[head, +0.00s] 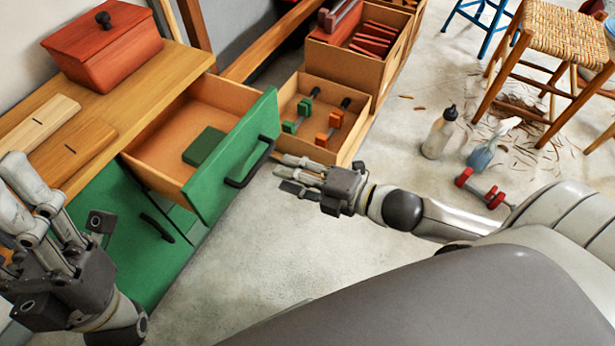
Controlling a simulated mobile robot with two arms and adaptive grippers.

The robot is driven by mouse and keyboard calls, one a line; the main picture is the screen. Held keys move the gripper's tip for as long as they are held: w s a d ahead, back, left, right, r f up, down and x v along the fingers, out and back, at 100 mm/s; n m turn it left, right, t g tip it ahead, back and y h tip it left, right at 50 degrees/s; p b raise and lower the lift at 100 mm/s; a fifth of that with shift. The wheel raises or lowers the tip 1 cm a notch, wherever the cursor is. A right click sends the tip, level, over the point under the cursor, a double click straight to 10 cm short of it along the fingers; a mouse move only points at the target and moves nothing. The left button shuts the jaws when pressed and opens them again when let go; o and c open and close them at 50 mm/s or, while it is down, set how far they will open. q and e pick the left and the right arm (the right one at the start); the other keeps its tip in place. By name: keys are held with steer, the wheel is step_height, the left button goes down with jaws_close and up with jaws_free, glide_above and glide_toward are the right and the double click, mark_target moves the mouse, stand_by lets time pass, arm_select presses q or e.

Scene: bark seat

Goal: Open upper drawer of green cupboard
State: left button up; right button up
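The green cupboard (120,235) stands at the left under a wooden top. Its upper drawer (207,190) has a green front and is pulled well out, with its inside showing. A green block (205,146) lies in it. The drawer's dark handle (252,166) is on its front. My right gripper (284,174) is just right of the handle, fingers pointing at it, with a gap between the fingers and nothing held. The fingers look apart from the handle. My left gripper (12,195) is at the left edge, above the wooden top; its finger opening is unclear.
A red lidded box (102,50) and wooden boards (70,148) lie on the top. A lower green front with a handle (157,228) is below. An open wooden box with clamps (318,112) stands behind the drawer. Bottles (440,132), a dumbbell-like object (482,188) and a stool (565,38) are at right.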

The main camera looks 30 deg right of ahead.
steer(key=shift+v, duration=1.75)
